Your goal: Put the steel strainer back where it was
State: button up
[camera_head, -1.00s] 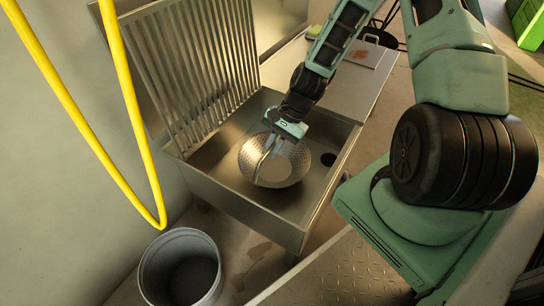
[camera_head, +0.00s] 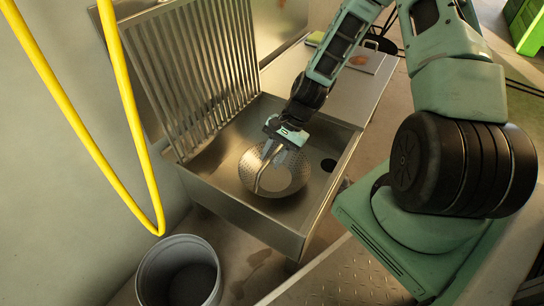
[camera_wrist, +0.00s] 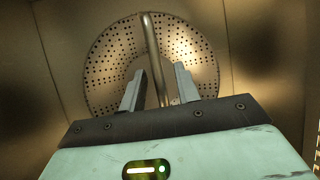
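The steel strainer (camera_head: 288,178) is a round perforated bowl in the sink basin, with a bent tubular handle (camera_head: 259,180). It also shows in the wrist view (camera_wrist: 105,60), where the handle (camera_wrist: 152,50) runs down between my fingers. My gripper (camera_head: 272,148) is over the strainer's far side. In the wrist view my gripper (camera_wrist: 160,72) is open, with a visible gap between each finger and the handle. The lower end of the handle is hidden behind the gripper body. Whether the strainer rests flat on the basin floor is hard to tell.
The steel sink (camera_head: 240,222) has a dark drain hole (camera_head: 328,165) right of the strainer. A slatted steel rack (camera_head: 190,75) leans up behind it. A grey bucket (camera_head: 150,268) stands in front, and a yellow hose (camera_head: 85,135) hangs at left. A counter (camera_head: 350,95) adjoins the sink.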

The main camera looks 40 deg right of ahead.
jog(key=p+v, duration=0.6)
jog(key=v, duration=0.5)
jog(key=s+a+r+n+g+h, duration=0.2)
jog(key=s+a+r+n+h, duration=0.15)
jog(key=a+r+n, duration=0.8)
jog(key=s+a+r+n+t+h, duration=0.1)
jog(key=s+a+r+n+h, duration=0.1)
jog(key=s+a+r+n, duration=0.7)
jog(key=s+a+r, duration=0.1)
jog(key=s+a, duration=0.1)
jog(key=s, duration=0.3)
jog(key=shift+s+a+r+t, duration=0.2)
jog(key=shift+a+r+t, duration=0.1)
jog(key=shift+a, duration=0.1)
notch_tip(320, 180, up, 41)
jog(key=p, duration=4.1)
